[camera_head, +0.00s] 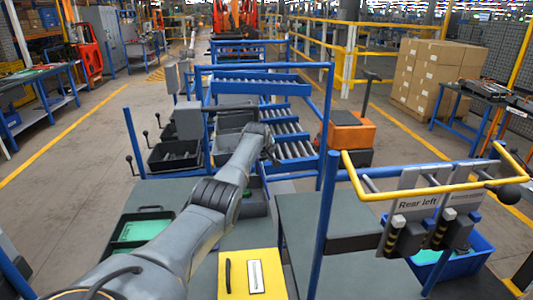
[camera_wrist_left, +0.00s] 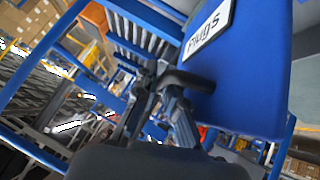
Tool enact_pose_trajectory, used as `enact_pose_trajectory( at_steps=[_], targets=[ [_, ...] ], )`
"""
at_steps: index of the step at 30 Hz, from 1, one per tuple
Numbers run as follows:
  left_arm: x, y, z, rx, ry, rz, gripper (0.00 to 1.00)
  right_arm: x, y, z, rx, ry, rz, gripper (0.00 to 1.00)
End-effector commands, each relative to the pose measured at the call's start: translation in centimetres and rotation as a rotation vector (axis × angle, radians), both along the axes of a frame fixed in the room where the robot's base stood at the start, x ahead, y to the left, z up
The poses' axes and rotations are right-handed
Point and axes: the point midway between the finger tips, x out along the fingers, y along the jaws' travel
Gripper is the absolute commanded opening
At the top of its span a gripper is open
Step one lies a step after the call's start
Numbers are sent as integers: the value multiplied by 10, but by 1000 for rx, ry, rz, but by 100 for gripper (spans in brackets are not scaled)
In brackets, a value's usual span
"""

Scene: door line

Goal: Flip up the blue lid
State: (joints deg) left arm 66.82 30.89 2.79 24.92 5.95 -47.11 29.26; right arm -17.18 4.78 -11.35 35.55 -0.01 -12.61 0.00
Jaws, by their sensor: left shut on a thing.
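The blue lid (camera_wrist_left: 245,85) fills the upper right of the left wrist view. It has a white label reading "Plugs" (camera_wrist_left: 209,25) and a black handle (camera_wrist_left: 190,80) on its edge. My left gripper (camera_wrist_left: 163,88) is shut on this handle. In the head view my left arm reaches forward from the lower left, and its hand (camera_head: 267,143) is by the blue rack. The lid cannot be made out in the head view, so how far it is tilted is unclear. My right gripper is not in view.
A blue frame (camera_head: 330,110) with roller shelves (camera_head: 262,87) stands around the hand. Black bins (camera_head: 174,155) sit left of it. A yellow rail (camera_head: 430,189) with a "Rear left" sign and a yellow panel (camera_head: 235,282) are nearer. Floor is open on the left.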

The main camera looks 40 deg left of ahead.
Motion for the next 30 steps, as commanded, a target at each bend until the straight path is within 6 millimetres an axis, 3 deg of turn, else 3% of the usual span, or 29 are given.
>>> enact_pose_trajectory(
  at_steps=[2,3,4,17,30],
  targets=[
    [0,-1,0,-1,-2,-1,0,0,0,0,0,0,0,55],
    [0,-1,0,-1,-2,-1,18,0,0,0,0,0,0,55],
    [0,-1,0,-1,-2,-1,20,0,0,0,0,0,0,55],
    [-1,0,1,1,-1,0,20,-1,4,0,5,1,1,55],
    [-23,-14,25,2,-1,-1,20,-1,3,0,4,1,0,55]
  ],
)
